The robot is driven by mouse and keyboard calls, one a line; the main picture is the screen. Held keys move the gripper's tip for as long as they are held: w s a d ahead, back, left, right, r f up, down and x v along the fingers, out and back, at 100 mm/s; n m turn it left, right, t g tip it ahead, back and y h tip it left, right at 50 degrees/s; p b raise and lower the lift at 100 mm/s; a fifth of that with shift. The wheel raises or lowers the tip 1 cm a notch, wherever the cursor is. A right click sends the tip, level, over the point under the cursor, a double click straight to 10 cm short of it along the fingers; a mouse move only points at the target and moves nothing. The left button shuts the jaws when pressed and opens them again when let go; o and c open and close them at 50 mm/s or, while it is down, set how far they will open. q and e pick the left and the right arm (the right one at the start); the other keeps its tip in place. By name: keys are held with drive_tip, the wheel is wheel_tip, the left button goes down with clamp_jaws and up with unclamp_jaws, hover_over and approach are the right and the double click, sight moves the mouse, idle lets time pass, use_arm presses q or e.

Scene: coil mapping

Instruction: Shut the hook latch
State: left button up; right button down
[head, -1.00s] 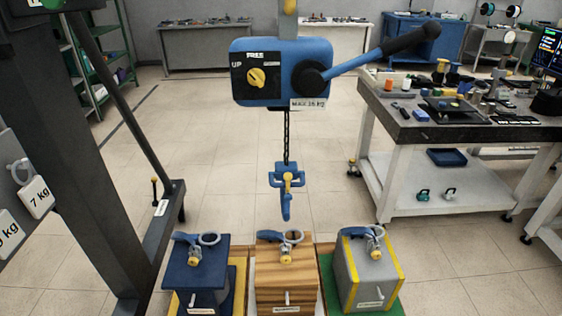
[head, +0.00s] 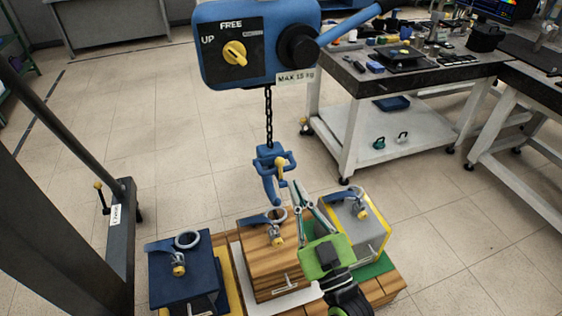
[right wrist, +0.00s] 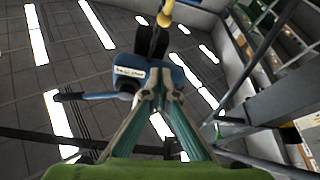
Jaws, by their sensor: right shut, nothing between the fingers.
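The blue hook (head: 270,185) hangs on a dark chain (head: 268,115) below the blue hoist, above the wooden box. Its latch has a yellow knob (head: 281,164) on the right side of the hook; whether the latch is open or closed I cannot tell. My right gripper (head: 296,188) comes up from the lower right, its fingertips just right of and below the knob. Its fingers are together and empty. In the right wrist view, a yellow ball (right wrist: 164,19) shows beyond the fingertips (right wrist: 163,76), with a gap between. My left gripper is out of view.
The hoist body (head: 255,45) hangs above the hook. Below stand a dark blue box (head: 178,275), a wooden box (head: 262,262) and a grey-yellow box (head: 365,238), each with a ring on top. A workbench (head: 375,88) stands at the back right. A dark post is at left.

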wheel_tip(320, 180, up, 4)
drive_tip(key=p, duration=0.3)
hover_over(282, 184)
wheel_tip(282, 184, down, 3)
drive_tip(key=shift+w+a+f+b, duration=0.1)
drive_tip(key=shift+a+f+b, duration=0.05)
drive_tip(key=shift+b, duration=0.3)
drive_tip(key=shift+f, duration=0.6)
drive_tip(key=shift+d+f, duration=0.15)
drive_tip(key=shift+d, duration=0.05)
